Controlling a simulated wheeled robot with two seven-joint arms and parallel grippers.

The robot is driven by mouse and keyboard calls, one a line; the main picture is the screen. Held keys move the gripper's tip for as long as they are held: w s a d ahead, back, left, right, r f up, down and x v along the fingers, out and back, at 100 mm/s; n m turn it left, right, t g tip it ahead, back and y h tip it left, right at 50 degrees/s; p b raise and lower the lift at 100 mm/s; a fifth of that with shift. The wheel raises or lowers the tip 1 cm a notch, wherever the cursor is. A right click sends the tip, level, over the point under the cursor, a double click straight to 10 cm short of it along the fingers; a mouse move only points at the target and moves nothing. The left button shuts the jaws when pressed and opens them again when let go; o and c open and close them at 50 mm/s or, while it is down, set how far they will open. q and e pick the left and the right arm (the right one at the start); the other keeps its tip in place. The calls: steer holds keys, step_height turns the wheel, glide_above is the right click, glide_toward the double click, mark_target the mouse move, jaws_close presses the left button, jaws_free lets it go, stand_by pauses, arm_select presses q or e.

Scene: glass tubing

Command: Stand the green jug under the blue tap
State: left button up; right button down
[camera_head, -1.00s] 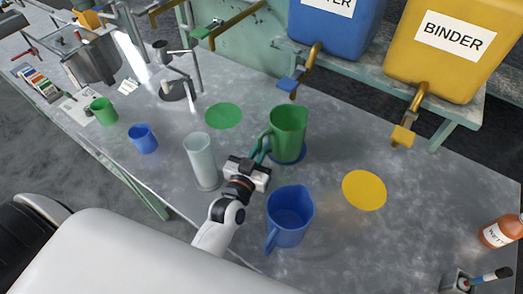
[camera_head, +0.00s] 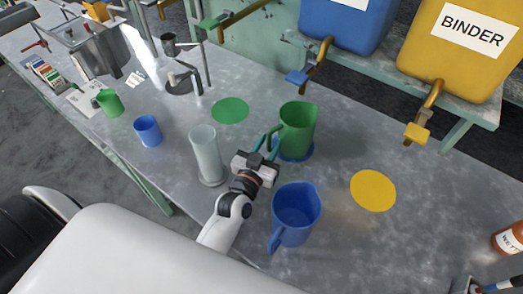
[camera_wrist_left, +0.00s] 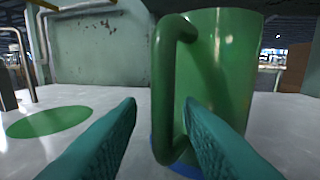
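The green jug (camera_head: 300,128) stands upright on a blue disc (camera_head: 298,157) on the bench, below and in front of the blue tap (camera_head: 298,77), its handle facing left. It also shows large in the left wrist view (camera_wrist_left: 228,60). My left gripper (camera_head: 267,145) is at the handle, its teal fingers apart. In the left wrist view the handle shows between the open fingertips (camera_wrist_left: 161,103), without visible contact on both sides. I cannot tell how deep the handle sits between them. The jug hides most of the blue disc. My right gripper is out of view.
A blue jug (camera_head: 296,213) stands right of my left wrist and a clear cylinder (camera_head: 206,155) left of it, both close. A green disc (camera_head: 230,110) and yellow disc (camera_head: 373,190) lie bare. The yellow tap (camera_head: 417,133) hangs at right.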

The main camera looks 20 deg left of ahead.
arm_select(q)
steer(key=s+b, duration=0.1)
steer(key=s, duration=1)
steer(key=shift+s, duration=0.4)
